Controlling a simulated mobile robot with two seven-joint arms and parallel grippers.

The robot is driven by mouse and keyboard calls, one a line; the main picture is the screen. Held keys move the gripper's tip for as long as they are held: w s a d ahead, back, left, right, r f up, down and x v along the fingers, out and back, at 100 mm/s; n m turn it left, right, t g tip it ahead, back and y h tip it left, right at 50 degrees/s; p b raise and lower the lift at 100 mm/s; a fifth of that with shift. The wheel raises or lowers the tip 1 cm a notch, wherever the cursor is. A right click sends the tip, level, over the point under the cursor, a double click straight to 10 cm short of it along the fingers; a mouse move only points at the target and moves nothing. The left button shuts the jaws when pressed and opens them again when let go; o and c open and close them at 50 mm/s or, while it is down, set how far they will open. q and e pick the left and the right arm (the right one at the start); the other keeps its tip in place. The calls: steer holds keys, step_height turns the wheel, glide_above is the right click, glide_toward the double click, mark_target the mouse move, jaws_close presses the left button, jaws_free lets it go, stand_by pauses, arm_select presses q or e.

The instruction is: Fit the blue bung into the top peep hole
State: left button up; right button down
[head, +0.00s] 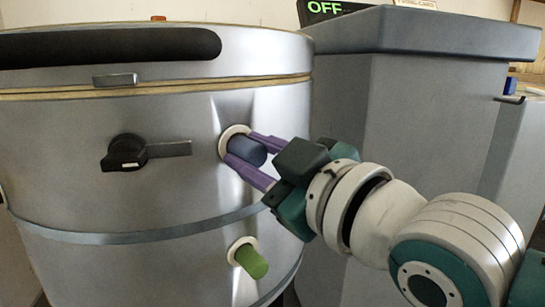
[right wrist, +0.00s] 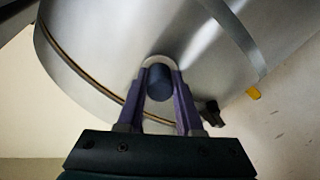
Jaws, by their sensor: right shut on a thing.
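The blue bung (head: 249,151) is a dark blue cylinder at the upper pale ring of the metal kiln (head: 80,195). That ring is the top peep hole (head: 226,136). My right gripper (head: 242,148) is shut on the bung, with one purple finger on each side. In the right wrist view the bung (right wrist: 160,84) sits between the fingers, its inner end against or inside the ring (right wrist: 158,60); I cannot tell how deep it is. A green bung (head: 252,263) sticks out of the lower peep hole (head: 238,245). My left gripper is not in view.
A black latch knob (head: 126,152) projects from the kiln wall, left of the top hole. A grey cabinet (head: 420,110) stands close on the right, behind my right arm, with a sign reading OFF (head: 325,7) at its top. A metal band runs between the two holes.

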steer(key=shift+c, duration=2.4)
jaws_free()
